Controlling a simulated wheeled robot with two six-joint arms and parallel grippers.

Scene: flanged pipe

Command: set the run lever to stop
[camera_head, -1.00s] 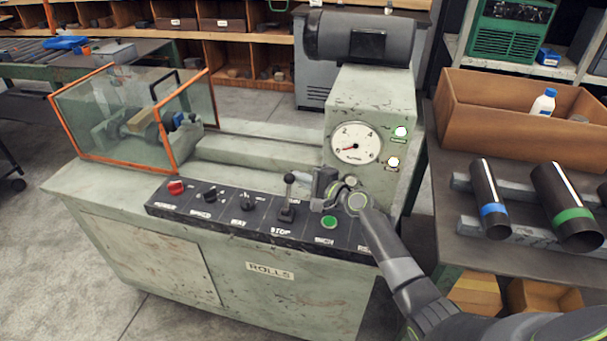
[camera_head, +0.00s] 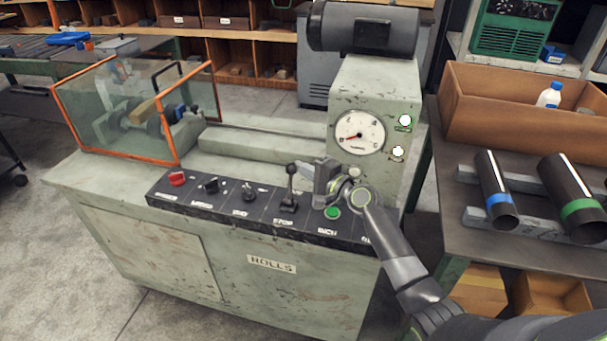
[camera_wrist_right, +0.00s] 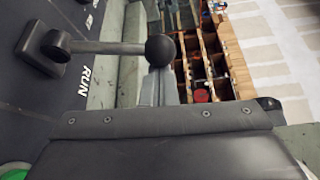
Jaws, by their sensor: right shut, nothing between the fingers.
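My right gripper (camera_head: 322,180) is shut and empty, just to the right of the lever. In the wrist view a gap shows between the lever and the dark gripper body (camera_wrist_right: 165,135). My left gripper is out of view.
The panel also carries a red switch (camera_head: 177,179), two dark knobs and a green button (camera_head: 332,213) close under my right gripper. A gauge (camera_head: 359,133) stands behind. An orange-edged clear guard (camera_head: 130,112) is at left. Pipes (camera_head: 493,190) lie on the right table.

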